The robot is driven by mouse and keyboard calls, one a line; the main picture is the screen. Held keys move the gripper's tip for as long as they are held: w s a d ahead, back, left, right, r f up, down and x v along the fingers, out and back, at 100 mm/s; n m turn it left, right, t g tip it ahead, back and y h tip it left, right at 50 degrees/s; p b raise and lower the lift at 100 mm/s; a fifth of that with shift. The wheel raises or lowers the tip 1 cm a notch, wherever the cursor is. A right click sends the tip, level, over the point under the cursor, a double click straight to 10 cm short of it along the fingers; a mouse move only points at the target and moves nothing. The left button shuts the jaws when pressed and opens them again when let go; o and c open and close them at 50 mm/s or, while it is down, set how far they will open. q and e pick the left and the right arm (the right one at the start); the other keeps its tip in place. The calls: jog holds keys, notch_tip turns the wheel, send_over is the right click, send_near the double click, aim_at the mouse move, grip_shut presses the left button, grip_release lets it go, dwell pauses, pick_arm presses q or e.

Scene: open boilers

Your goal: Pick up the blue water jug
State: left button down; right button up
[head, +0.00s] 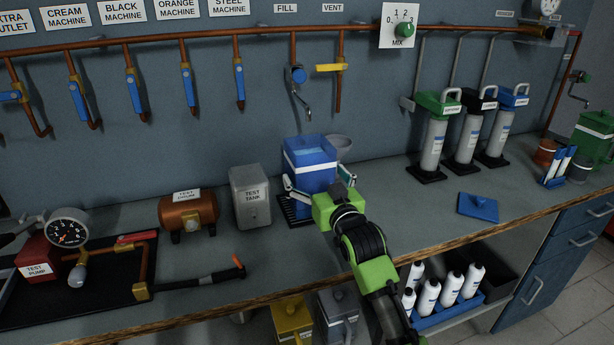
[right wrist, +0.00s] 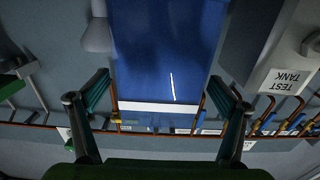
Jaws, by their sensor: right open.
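The blue water jug (head: 309,168) stands upright on a dark slatted tray (head: 292,212) at the middle of the counter, below the fill tap. It has an open top with light blue inside and a white band. My right gripper (head: 318,181) reaches in from the front, with one finger on each side of the jug. In the right wrist view the jug (right wrist: 165,50) fills the space between the two spread fingers, with visible gaps beside it. The right gripper is open. My left gripper is not in view.
A grey test tank (head: 250,197) stands close left of the jug. A grey funnel-like piece (head: 340,142) is just behind it on the right. The fill tap (head: 299,78) hangs above. A blue lid (head: 478,207) lies on the counter to the right, with free counter between.

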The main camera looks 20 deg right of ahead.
jog(key=shift+w, duration=0.35)
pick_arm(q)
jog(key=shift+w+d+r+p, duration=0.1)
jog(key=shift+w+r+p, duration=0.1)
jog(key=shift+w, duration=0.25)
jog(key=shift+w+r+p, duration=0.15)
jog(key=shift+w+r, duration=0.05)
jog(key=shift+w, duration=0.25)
pick_arm(e)
jog(key=w, duration=0.4)
jog(key=shift+w+a+f, duration=0.15)
jog(key=shift+w+f, duration=0.1)
jog(key=shift+w, duration=0.15)
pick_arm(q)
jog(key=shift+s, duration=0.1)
pick_arm(e)
jog(key=c, duration=1.1)
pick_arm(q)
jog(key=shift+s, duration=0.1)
pick_arm(e)
jog(key=shift+w+r, duration=0.1)
jog(key=shift+r, duration=0.3)
